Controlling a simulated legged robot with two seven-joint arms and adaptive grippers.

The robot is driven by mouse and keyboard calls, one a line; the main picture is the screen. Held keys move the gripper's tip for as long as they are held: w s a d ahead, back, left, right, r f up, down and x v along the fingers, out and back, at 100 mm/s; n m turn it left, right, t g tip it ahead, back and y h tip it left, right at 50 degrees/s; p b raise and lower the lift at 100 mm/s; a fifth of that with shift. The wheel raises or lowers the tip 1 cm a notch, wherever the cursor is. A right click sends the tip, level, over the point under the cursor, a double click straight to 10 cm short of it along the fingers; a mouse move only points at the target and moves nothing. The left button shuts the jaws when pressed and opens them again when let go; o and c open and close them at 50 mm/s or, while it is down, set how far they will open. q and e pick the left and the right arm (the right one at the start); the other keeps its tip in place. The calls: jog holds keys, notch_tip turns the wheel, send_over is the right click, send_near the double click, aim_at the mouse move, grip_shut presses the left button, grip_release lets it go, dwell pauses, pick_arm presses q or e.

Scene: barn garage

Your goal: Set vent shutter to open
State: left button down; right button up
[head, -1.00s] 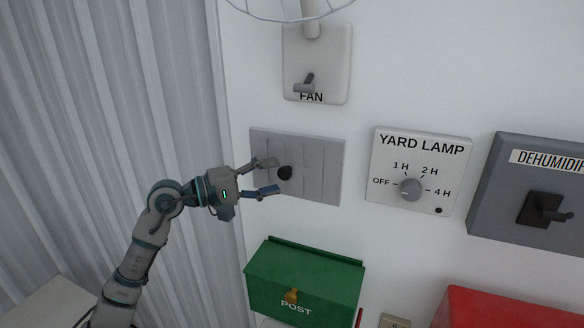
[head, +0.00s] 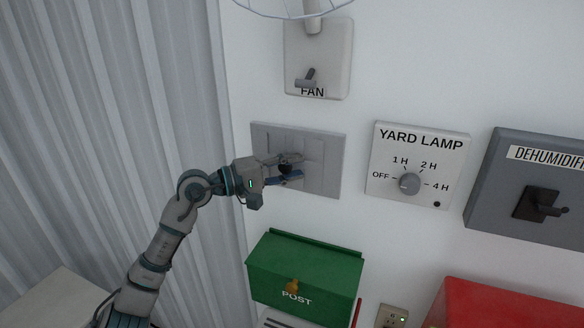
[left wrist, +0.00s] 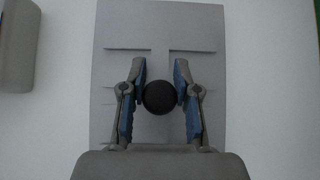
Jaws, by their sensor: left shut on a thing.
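The vent shutter (head: 333,165) is a grey rectangular plate with thin slots on the white wall, with a round black knob near its middle. It also fills the middle of the left wrist view (left wrist: 160,25), where the black knob (left wrist: 159,98) sits between the two blue-lined fingers. My left gripper (head: 291,168) is at the plate with its fingers closed on the knob from both sides. The fingers hide part of the knob and plate in the head view. My right gripper is not in view.
A fan switch (head: 333,62) is above the shutter. A yard lamp dial (head: 410,184) and a dehumidifier switch (head: 541,203) are to the right. A green post box (head: 325,262) is below, and a red box (head: 490,305) is at lower right. Corrugated wall stands left.

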pick_arm(q)
jog(key=shift+s+d+f+b, duration=0.1)
jog(key=shift+d+f+b, duration=0.15)
jog(key=shift+b, duration=0.2)
jog(key=shift+s+d+f, duration=0.1)
jog(key=shift+s+d, duration=0.05)
jog(key=shift+d, duration=0.3)
jog(key=c, duration=0.9)
grip_release()
jog(key=shift+s+d, duration=0.15)
jog(key=shift+d, duration=0.1)
jog(key=shift+o, duration=0.4)
jog(key=shift+a, duration=0.4)
jog(key=shift+a+r, duration=0.2)
jog(key=shift+a, duration=0.35)
jog(key=v, duration=1.1)
jog(key=shift+d+f, duration=0.1)
jog(key=shift+f, duration=0.1)
